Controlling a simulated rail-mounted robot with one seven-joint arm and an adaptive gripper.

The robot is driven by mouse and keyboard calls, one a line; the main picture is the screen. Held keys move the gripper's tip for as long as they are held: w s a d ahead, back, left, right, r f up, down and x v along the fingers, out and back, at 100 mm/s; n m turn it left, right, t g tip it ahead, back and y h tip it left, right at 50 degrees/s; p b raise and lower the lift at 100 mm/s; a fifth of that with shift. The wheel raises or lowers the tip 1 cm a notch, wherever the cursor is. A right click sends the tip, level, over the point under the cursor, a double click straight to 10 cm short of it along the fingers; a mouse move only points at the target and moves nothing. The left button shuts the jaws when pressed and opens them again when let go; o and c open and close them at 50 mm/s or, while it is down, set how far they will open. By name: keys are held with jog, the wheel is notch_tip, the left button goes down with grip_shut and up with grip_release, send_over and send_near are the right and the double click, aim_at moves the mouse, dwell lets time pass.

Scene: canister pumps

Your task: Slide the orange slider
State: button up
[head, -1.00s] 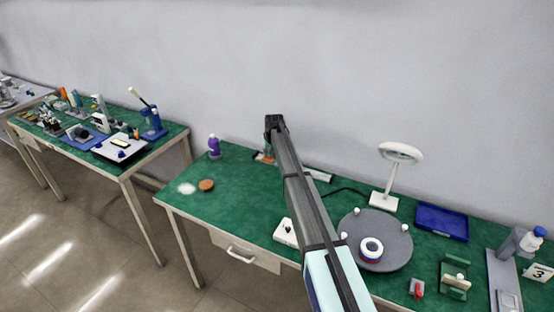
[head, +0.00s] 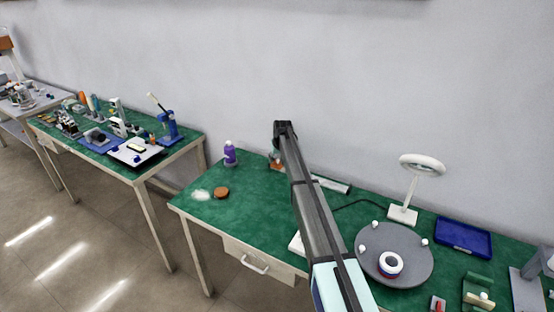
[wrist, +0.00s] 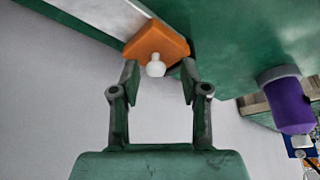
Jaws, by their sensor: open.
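The orange slider (wrist: 157,44) is an orange block with a white knob (wrist: 156,66) at the upper middle of the wrist view. In the head view a small bit of orange (head: 277,165) shows at the back of the green table, mostly hidden by my arm. My gripper (wrist: 160,80) is open and empty, its two fingers one on each side of the knob's line. The knob is at or just beyond the fingertips. I cannot tell if a finger touches it.
A purple bottle (head: 230,154) stands left of the slider; it also shows in the wrist view (wrist: 288,105). A brown disc (head: 221,193) lies in front. A white lamp (head: 404,213), a grey turntable (head: 415,245) and a blue tray (head: 463,237) are to the right.

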jog(key=v, duration=1.2)
jog(key=shift+w, duration=0.1)
